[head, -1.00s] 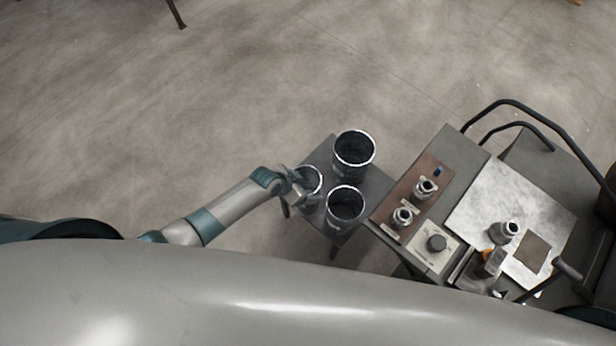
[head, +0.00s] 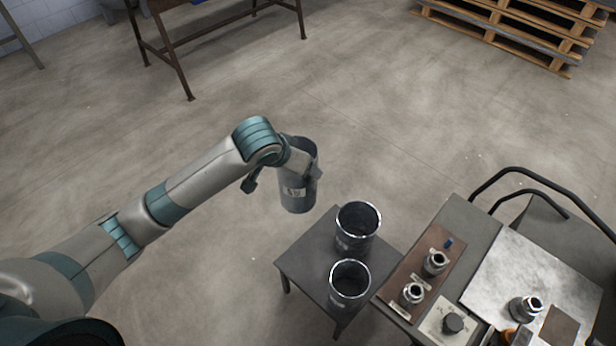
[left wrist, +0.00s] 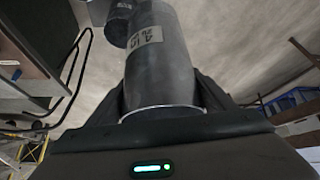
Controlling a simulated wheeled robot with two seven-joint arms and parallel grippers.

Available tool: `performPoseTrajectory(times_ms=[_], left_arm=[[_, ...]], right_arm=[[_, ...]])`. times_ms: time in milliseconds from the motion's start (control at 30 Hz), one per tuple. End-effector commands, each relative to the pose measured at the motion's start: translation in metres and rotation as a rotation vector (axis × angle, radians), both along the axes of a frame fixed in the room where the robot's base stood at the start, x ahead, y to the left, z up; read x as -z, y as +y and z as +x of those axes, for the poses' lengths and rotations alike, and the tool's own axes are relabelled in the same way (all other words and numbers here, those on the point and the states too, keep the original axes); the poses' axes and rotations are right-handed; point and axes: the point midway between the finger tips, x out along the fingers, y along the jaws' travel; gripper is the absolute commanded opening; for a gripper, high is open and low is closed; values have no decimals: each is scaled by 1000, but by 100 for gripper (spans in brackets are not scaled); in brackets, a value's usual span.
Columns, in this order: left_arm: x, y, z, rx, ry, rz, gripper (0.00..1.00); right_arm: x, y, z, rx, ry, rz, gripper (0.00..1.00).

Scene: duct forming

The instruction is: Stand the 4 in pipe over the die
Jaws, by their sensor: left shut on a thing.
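The 4 in pipe (head: 297,192) is a grey metal cylinder with a white label, held upright in the air to the left of the small table. In the left wrist view the pipe (left wrist: 160,75) stands between the fingers and its label reads 4 in. My left gripper (head: 304,160) is shut on the pipe near its upper end. Dies with metal collars stand on the bench: one on the marble-like plate (head: 525,308) and two on the brown board, an upper one (head: 435,262) and a lower one (head: 412,293). Which one the task means I cannot tell. My right gripper is not in view.
Two wider open pipes, one at the back (head: 357,228) and one in front (head: 349,285), stand on the small dark table (head: 303,262), whose left part is bare. A control knob (head: 453,323) sits on the bench. A black tube rail (head: 560,190) curves behind it.

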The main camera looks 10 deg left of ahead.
Motion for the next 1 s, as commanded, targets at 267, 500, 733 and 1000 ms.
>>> performPoseTrajectory(times_ms=[267, 500, 733, 1000], left_arm=[[-93, 47, -36, -214, -8, 0, 30], [-119, 66, -54, -303, 0, -1, 30], [-120, 67, -55, -308, 2, -2, 30], [-120, 67, -55, -307, 2, -2, 30]], right_arm=[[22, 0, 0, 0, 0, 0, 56], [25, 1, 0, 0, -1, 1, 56], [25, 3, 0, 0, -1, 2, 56], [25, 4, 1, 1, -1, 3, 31]])
